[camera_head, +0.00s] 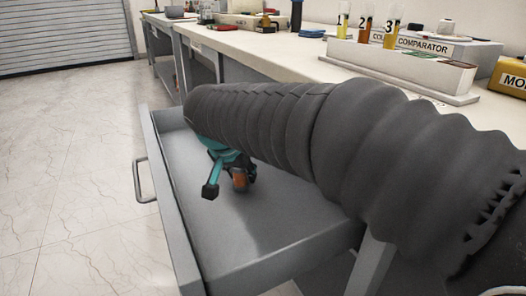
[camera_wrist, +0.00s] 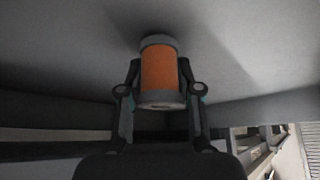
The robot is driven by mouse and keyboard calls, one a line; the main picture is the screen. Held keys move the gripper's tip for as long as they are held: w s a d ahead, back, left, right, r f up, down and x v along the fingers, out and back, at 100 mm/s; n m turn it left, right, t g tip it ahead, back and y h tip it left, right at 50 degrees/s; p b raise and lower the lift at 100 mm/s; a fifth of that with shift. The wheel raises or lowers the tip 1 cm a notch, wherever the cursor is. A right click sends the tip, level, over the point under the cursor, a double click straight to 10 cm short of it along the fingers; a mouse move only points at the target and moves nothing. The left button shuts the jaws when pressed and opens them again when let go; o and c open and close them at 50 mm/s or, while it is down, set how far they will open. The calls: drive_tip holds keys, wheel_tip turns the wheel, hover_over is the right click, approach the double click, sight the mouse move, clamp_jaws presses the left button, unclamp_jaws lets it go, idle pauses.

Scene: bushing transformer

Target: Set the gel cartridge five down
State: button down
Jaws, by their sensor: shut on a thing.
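The gel cartridge is an orange cylinder with grey end caps. In the wrist view the cartridge (camera_wrist: 160,70) sits between the two fingers of my gripper (camera_wrist: 158,88), which is shut on it. In the head view my gripper (camera_head: 232,180) is over the open grey drawer (camera_head: 270,228), and a small part of the orange cartridge (camera_head: 240,179) shows beside the black fingers. The cartridge is low over or on the drawer floor; I cannot tell whether it touches. My dark ribbed arm hides much of the drawer's far side.
The drawer's front wall and handle (camera_head: 142,180) face the open tiled floor (camera_head: 70,160). The bench top (camera_head: 290,45) above carries a comparator rack (camera_head: 405,62) with numbered vials and a yellow box (camera_head: 510,77). The visible drawer floor is otherwise bare.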

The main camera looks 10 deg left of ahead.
approach(257, 164)
drive_tip(key=x, duration=0.4)
drive_tip(key=shift+f, duration=0.25)
drive_tip(key=w, duration=0.3)
drive_tip(key=shift+w+d+f, duration=0.1)
drive_tip(key=shift+d+f, duration=0.15)
drive_tip(key=shift+f, duration=0.35)
drive_tip(key=shift+f, duration=0.2)
drive_tip(key=c, duration=0.8)
unclamp_jaws()
